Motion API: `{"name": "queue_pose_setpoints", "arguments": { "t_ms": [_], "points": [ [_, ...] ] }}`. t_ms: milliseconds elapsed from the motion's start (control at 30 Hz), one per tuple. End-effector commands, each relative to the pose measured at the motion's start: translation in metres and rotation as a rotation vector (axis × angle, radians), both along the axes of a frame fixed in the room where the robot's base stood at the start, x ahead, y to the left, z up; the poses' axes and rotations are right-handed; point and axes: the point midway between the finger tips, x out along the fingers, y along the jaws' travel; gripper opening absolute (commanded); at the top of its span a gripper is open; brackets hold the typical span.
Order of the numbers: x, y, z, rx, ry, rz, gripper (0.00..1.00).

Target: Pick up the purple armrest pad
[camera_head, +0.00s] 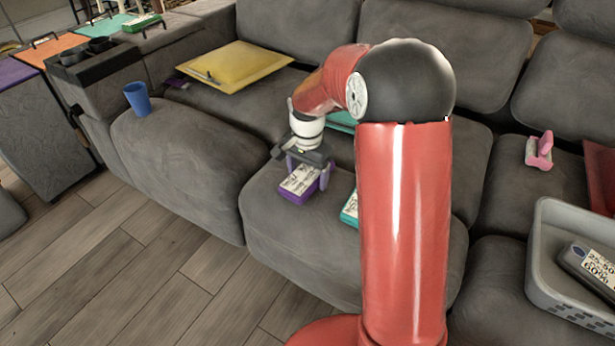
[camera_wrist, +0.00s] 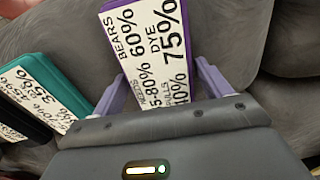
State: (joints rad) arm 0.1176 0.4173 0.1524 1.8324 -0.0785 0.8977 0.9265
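A purple block with a white printed label (camera_head: 299,184) lies on the middle sofa seat. In the wrist view the purple block (camera_wrist: 152,55) runs up between my fingers, its label facing the camera. My gripper (camera_head: 307,172) is just over it, with its pale purple fingers apart. In the wrist view my gripper (camera_wrist: 162,72) is open, one finger on each side of the block; I cannot tell if they touch it. A flat purple panel (camera_head: 14,73) also lies at the far left on the armrest unit, away from my gripper.
Beside the block lies a teal labelled block (camera_wrist: 50,85), partly hidden by my arm in the head view. A grey bin (camera_head: 545,262) stands at right. The floor in front is clear.

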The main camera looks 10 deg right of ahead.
Motion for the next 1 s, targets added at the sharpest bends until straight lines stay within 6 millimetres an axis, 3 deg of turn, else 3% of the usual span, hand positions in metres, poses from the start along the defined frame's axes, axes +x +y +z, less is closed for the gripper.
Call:
{"name": "queue_pose_setpoints", "arguments": {
  "t_ms": [33, 267, 667, 867, 1000],
  "points": [
    [0.000, 0.000, 0.000, 0.000, 0.000, 0.000, 0.70],
    [0.000, 0.000, 0.000, 0.000, 0.000, 0.000, 0.42],
    [0.001, 0.000, 0.010, -0.001, -0.002, 0.000, 0.42],
    [0.001, 0.000, 0.041, -0.001, -0.005, 0.000, 0.42],
    [0.001, 0.000, 0.074, 0.000, -0.006, 0.000, 0.42]
  ]
}}
